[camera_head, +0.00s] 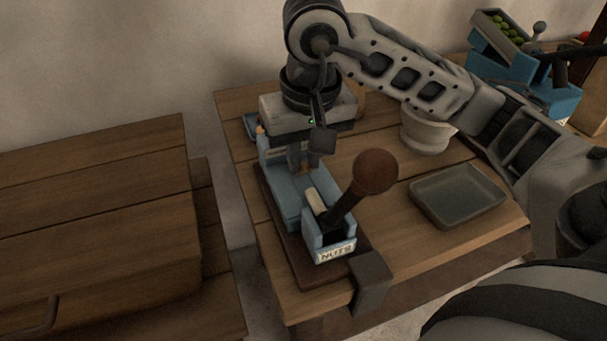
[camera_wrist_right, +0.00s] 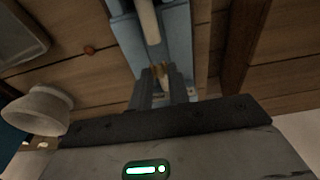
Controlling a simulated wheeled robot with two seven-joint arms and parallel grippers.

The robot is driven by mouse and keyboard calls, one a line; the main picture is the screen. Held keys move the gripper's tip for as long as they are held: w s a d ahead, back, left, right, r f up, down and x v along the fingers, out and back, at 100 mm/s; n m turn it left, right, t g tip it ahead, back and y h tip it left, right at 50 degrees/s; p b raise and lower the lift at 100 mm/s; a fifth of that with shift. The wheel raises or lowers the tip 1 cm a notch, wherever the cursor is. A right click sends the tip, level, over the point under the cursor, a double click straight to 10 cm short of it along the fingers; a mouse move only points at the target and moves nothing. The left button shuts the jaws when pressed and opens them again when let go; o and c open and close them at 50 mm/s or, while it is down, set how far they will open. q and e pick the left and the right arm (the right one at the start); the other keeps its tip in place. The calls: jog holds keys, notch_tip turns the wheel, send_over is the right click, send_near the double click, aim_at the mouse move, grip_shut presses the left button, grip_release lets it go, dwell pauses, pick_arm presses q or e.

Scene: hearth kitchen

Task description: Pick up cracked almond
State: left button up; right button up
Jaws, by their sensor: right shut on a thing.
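The cracked almond (camera_wrist_right: 160,72) is a small brown piece between the fingertips of my right gripper in the right wrist view. My right gripper (camera_head: 303,165) points down into the blue nutcracker (camera_head: 283,196), at its far part, and is shut on the almond. The nutcracker has a "NUTS" label at its front and a lever with a brown ball knob (camera_head: 375,171). A pale rod (camera_wrist_right: 148,22) lies along its channel. In the head view the gripper mostly hides the almond. My left gripper is not in view.
A grey tray (camera_head: 457,194) and a pale mortar-like bowl (camera_head: 428,135) stand right of the nutcracker. Blue crates (camera_head: 520,68), one with green items, are at the back right. A small brown bit (camera_wrist_right: 89,50) lies on the table. A gap separates the wooden counter (camera_head: 90,220) at left.

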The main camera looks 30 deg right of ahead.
aim_at(305, 166)
jog(key=shift+r, duration=0.25)
jog(key=shift+r+p, duration=2.2)
jog(key=shift+r, duration=0.75)
